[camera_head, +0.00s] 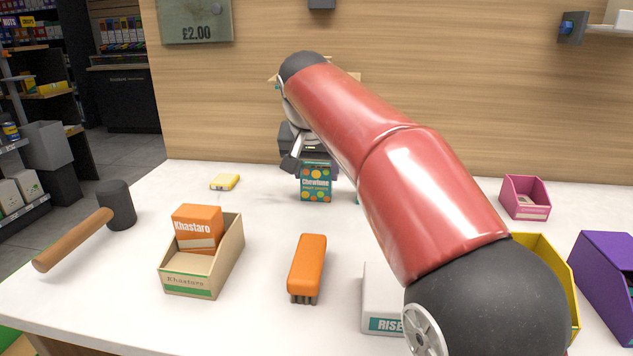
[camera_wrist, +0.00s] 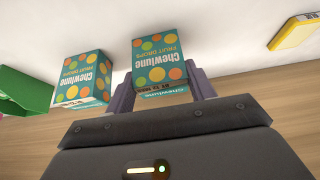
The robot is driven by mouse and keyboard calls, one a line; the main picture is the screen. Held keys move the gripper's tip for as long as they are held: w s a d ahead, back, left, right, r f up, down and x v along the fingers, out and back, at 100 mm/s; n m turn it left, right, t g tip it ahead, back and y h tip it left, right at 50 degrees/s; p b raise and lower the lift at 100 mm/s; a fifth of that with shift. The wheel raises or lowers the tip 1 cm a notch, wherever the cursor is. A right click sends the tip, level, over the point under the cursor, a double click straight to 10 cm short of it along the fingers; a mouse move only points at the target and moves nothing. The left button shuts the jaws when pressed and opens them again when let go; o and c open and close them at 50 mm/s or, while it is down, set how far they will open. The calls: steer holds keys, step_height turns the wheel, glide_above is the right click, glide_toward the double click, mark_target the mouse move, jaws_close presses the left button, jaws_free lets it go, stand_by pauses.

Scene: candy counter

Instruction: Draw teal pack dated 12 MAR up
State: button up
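A teal Chewlune pack with coloured dots (camera_head: 316,183) stands upright at the back middle of the counter. It also shows in the wrist view (camera_wrist: 159,58), upside down, with small date print on its near end that I cannot read. A second teal Chewlune pack (camera_wrist: 84,78) is to its left there; a teal sliver shows beside my arm in the head view. My gripper (camera_wrist: 163,80) is at the first pack, its dark fingers spread along the pack's two sides. I cannot tell whether they touch it. Another teal Chewlune label (camera_wrist: 178,92) shows partly between the fingers.
A yellow pack (camera_head: 225,182) lies left of the teal pack. A Khastaro tray (camera_head: 229,255) with an orange box, a mallet (camera_head: 88,230) and an orange brush (camera_head: 307,266) are nearer. Pink (camera_head: 525,197), yellow and purple (camera_head: 607,270) bins stand right. My arm hides the middle.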

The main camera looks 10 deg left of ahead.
steer(key=shift+r+p, duration=1.25)
steer(key=shift+r, duration=3)
steer(key=shift+s, duration=0.1)
